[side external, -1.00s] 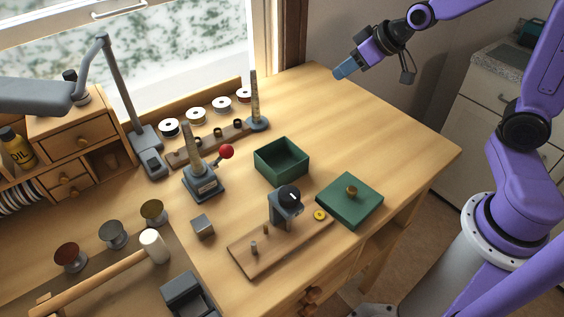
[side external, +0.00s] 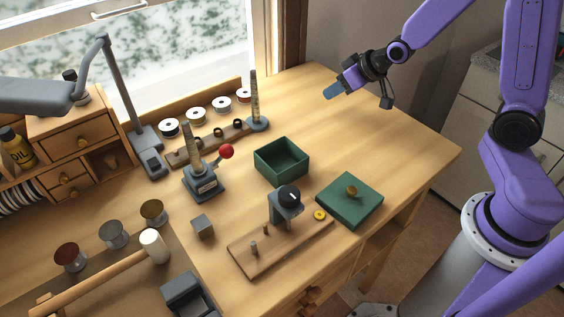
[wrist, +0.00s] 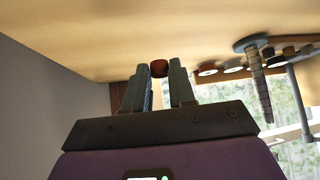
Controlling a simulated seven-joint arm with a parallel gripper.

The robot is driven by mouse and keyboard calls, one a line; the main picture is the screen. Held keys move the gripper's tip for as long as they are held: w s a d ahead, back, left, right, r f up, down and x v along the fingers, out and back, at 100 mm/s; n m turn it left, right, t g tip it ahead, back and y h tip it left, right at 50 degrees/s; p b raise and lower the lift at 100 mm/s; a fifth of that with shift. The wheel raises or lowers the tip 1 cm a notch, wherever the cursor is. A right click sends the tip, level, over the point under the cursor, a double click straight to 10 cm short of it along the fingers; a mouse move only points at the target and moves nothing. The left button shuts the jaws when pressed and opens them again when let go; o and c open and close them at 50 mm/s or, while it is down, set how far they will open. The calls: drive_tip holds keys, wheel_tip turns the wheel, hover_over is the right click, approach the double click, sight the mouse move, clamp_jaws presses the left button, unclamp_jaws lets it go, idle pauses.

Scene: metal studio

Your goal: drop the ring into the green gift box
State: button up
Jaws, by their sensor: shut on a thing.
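The green gift box (side external: 262,168) stands open on the middle of the bench. Its green lid (side external: 335,207), with a brown knob, lies flat to the right and in front of it. My gripper (side external: 329,93) is in the air behind and to the right of the box, well apart from it. In the wrist view my gripper (wrist: 163,75) is shut on a small dark copper-brown ring (wrist: 159,68) at its fingertips. The ring cannot be made out in the side view.
A ring mandrel (side external: 255,105) and a wooden rail with several rings (side external: 194,152) stand behind left of the box. A press with a red ball (side external: 204,186) is left, and a grey-headed jig (side external: 287,203) is in front. The bench right of the box is clear.

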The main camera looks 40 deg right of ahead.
drive_tip(key=s+a+r+n+g+y, duration=0.25)
drive_tip(key=s+a+n, duration=0.2)
drive_tip(key=a, duration=0.55)
drive_tip(key=s+a+r+n+g+y, duration=0.2)
drive_tip(key=s+a+r+n+y, duration=0.15)
drive_tip(key=a+n, duration=0.45)
drive_tip(key=shift+s+a+f+m+h, duration=0.1)
drive_tip(key=shift+a+f+m, duration=0.3)
drive_tip(key=shift+f, duration=0.55)
drive_tip(key=shift+s+a+f+m+h, duration=0.1)
drive_tip(key=shift+a+f+m, duration=0.25)
drive_tip(key=shift+f, duration=0.6)
drive_tip(key=shift+s+a+f+m+h, duration=0.1)
drive_tip(key=shift+a+f+m, duration=0.3)
drive_tip(key=shift+f, duration=0.55)
drive_tip(key=o, duration=1)
drive_tip(key=shift+v, duration=8.75)
